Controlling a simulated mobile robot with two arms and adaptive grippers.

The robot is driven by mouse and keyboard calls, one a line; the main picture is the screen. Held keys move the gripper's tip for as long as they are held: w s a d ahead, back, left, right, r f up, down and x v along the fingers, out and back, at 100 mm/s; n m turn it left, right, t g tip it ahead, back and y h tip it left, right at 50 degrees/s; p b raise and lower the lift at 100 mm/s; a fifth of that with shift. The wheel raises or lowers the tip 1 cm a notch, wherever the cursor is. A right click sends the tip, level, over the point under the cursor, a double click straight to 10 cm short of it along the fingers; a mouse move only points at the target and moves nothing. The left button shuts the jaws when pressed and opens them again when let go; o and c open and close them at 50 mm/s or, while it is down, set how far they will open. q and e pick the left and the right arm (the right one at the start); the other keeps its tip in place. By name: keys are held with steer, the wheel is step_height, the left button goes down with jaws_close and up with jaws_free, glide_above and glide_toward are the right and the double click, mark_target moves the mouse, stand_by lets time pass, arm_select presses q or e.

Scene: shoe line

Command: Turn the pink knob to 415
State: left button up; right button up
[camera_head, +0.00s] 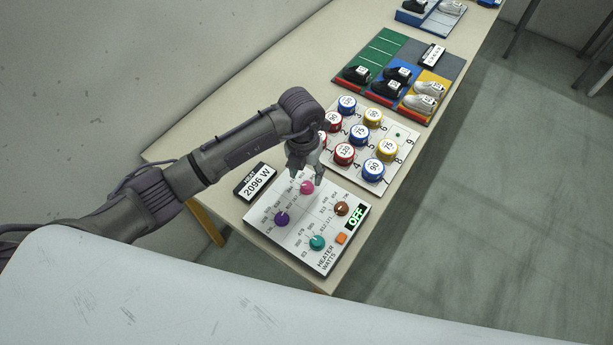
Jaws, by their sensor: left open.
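The pink knob (307,188) sits near the far edge of the white heater panel (290,245). My left gripper (307,179) points down right over the pink knob with its fingers apart. I cannot tell whether the fingers touch the knob. The numbers around the knob are too small and partly hidden to read its setting surely. A purple knob (282,219), a teal knob (317,242) and a brown knob (341,208) share the panel. A black display (256,183) beside it reads 2096 W. My right gripper is not in view.
An OFF sign (356,216) and an orange button (341,238) are at the panel's right. A white board (391,131) with several red, blue and yellow round pieces lies just behind. Shoes on coloured mats (381,53) stand farther along the table (222,150).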

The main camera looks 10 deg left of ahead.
mark_target(307, 184)
arm_select(q)
steer(key=shift+d+f, duration=0.1)
steer(key=shift+f, duration=1.8)
jaws_close()
steer(key=m+b, duration=0.4)
steer(key=shift+f, duration=0.15)
steer(key=shift+m+b, duration=1.75)
steer(key=shift+m, duration=0.25)
steer(key=shift+r, duration=0.2)
